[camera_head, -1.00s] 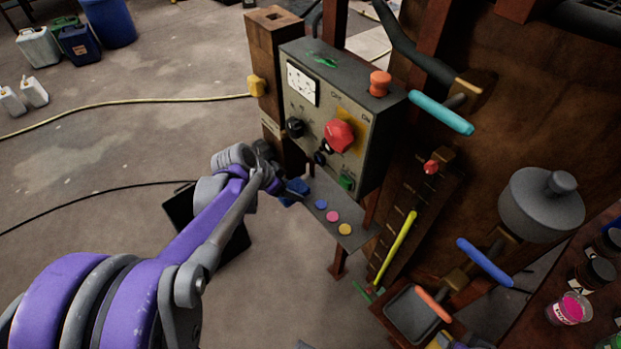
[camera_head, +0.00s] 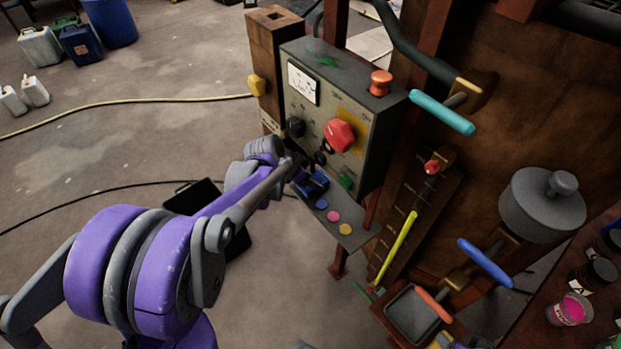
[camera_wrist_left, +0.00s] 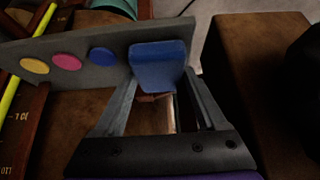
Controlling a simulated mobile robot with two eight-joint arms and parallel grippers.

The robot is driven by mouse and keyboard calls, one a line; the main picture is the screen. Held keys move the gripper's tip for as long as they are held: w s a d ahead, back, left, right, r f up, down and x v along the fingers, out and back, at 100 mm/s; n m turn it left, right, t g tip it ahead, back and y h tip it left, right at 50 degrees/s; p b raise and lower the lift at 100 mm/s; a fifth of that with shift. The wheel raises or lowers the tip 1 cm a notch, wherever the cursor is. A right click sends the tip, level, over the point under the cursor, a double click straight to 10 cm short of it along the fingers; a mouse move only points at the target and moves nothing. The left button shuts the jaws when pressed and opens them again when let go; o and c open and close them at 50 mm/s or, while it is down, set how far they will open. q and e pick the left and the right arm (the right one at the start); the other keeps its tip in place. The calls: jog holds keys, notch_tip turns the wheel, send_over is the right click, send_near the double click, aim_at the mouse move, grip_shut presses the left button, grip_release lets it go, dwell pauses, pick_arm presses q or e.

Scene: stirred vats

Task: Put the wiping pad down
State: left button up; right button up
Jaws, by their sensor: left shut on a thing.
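The wiping pad is a small blue block (camera_head: 313,185), seen below the control box. My left gripper (camera_head: 303,172) is shut on it, and in the left wrist view the pad (camera_wrist_left: 158,64) sits between the two fingertips. The pad is at the end of a narrow grey shelf (camera_head: 352,238), beside the blue disc (camera_head: 322,204). The shelf also shows in the left wrist view (camera_wrist_left: 120,70). I cannot tell whether the pad touches the shelf.
A pink disc (camera_head: 333,216) and a yellow disc (camera_head: 345,229) lie along the shelf. The control box (camera_head: 325,115) with a red knob (camera_head: 339,135) stands close above my gripper. A wooden post (camera_head: 275,70) is behind it. Open floor lies to the left.

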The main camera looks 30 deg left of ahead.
pick_arm(q)
jog(key=o, duration=1.1)
jog(key=shift+o, duration=0.2)
jog(key=shift+s+r, duration=0.1)
jog(key=shift+r, duration=0.15)
jog(key=p+v, duration=0.2)
jog(key=v, duration=0.9)
jog(key=s+d+f+n+y, duration=0.1)
jog(key=s+d+f+n, duration=0.1)
jog(key=s+d, duration=0.4)
jog(key=s+d+f+n+g+y, duration=0.1)
jog(key=s+d+f, duration=0.3)
jog(key=s, duration=0.6)
jog(key=d+n, duration=0.1)
jog(key=d, duration=0.1)
jog(key=shift+s+d, duration=0.35)
jog(key=shift+s, duration=0.05)
